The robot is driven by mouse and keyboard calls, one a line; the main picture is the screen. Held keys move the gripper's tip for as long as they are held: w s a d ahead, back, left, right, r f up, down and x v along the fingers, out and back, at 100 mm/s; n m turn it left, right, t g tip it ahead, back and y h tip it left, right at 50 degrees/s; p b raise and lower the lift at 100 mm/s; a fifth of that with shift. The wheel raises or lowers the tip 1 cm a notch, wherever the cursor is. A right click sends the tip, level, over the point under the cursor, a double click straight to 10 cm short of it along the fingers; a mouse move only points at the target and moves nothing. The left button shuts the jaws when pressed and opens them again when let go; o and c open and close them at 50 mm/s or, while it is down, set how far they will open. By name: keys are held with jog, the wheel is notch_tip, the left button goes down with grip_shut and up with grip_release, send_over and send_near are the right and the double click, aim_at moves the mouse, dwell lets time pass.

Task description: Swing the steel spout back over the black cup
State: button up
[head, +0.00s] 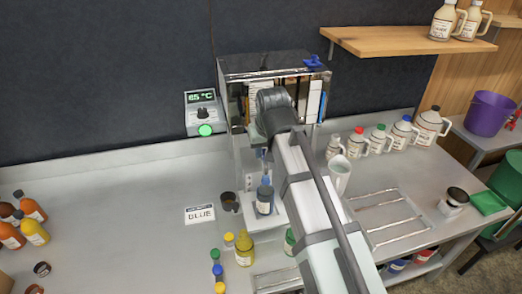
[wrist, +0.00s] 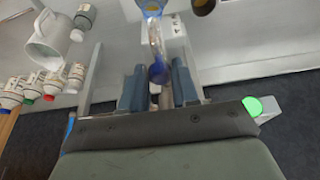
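The steel spout (wrist: 155,42) shows in the wrist view, with a blue knob (wrist: 158,73) at its near end. My gripper (wrist: 159,86) is open, with one finger on each side of the knob. Narrow gaps show between knob and fingers. In the head view, my arm hides most of the spout and gripper. A small black cup (head: 228,202) stands on the counter left of the dark blue-capped bottle (head: 265,198). The cup also shows at the wrist view's top edge (wrist: 203,6), right of the spout. The spout does not point at it.
The steel evaporator cabinet (head: 262,68) stands against the wall, with a temperature box (head: 202,112) reading 65 °C on its left. A white pitcher (head: 339,175) and several jugs stand right. A BLUE card (head: 200,215) and small bottles (head: 244,249) stand nearby. The left counter is mostly clear.

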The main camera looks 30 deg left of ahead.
jog(key=c, duration=0.3)
jog(key=shift+c, duration=0.2)
jog(key=shift+s+a, duration=0.1)
jog(key=shift+a, duration=0.05)
jog(key=shift+s+a, duration=0.55)
jog(key=shift+a, duration=0.2)
jog(key=shift+a, duration=0.15)
jog(key=shift+s+a, duration=0.45)
jog(key=shift+a, duration=0.35)
